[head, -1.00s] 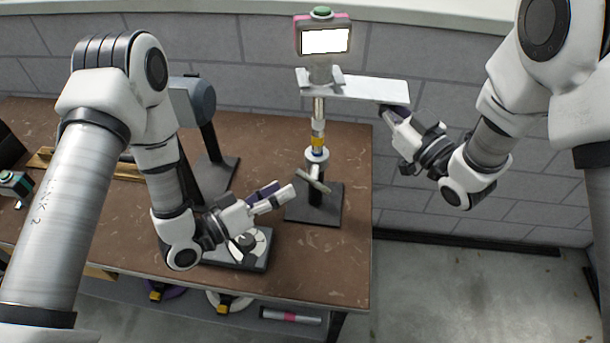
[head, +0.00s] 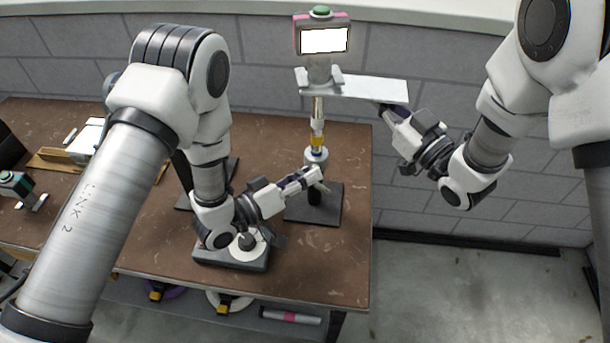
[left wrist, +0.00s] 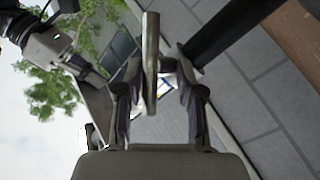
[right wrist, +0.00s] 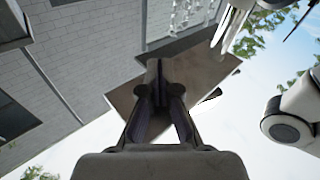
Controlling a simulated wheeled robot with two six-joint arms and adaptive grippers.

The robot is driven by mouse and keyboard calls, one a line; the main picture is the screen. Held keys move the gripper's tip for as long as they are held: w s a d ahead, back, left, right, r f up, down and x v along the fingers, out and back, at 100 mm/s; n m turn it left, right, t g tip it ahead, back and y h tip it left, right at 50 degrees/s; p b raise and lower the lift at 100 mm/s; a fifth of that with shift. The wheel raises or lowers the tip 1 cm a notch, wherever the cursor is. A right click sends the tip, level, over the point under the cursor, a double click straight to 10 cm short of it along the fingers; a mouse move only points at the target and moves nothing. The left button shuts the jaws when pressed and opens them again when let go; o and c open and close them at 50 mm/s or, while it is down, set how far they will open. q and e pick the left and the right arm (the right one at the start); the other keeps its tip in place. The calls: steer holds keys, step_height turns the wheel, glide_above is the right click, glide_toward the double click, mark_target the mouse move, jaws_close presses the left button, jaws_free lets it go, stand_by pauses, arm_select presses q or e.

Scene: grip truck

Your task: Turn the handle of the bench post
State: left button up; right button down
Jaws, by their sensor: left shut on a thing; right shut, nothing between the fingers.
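The bench post (head: 317,112) stands upright on a dark square base (head: 330,205) near the table's right end. It has a metal shaft, a yellow band and a white collar. Its handle (head: 323,187) is a short metal bar low on the post, mostly hidden by my fingers. My left gripper (head: 312,177) is shut on the handle; in the left wrist view the handle (left wrist: 150,50) runs between the fingers. My right gripper (head: 388,112) is shut and empty at the underside of the pale flat plate (head: 372,90); I cannot tell whether it touches.
A pink-framed screen (head: 323,41) with a green button tops the post. A grey device with a round dial (head: 245,254) sits under my left wrist. The brown table (head: 290,274) is clear at the front right. A block wall (head: 450,80) stands behind.

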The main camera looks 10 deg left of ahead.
arm_select(q)
steer(key=shift+r+y, duration=0.1)
steer(key=shift+y, duration=0.2)
steer(key=shift+d+r+m+g+y, duration=0.1)
steer(key=shift+r+m+g+y, duration=0.05)
steer(key=shift+m+g+y, duration=0.55)
steer(key=shift+d+r+m+g+y, duration=0.15)
steer(key=shift+m+g+y, duration=0.25)
steer(key=shift+m+y, duration=0.5)
steer(key=o, duration=1.2)
steer(key=shift+c, duration=0.2)
steer(key=shift+a, duration=0.1)
steer(key=v, duration=0.7)
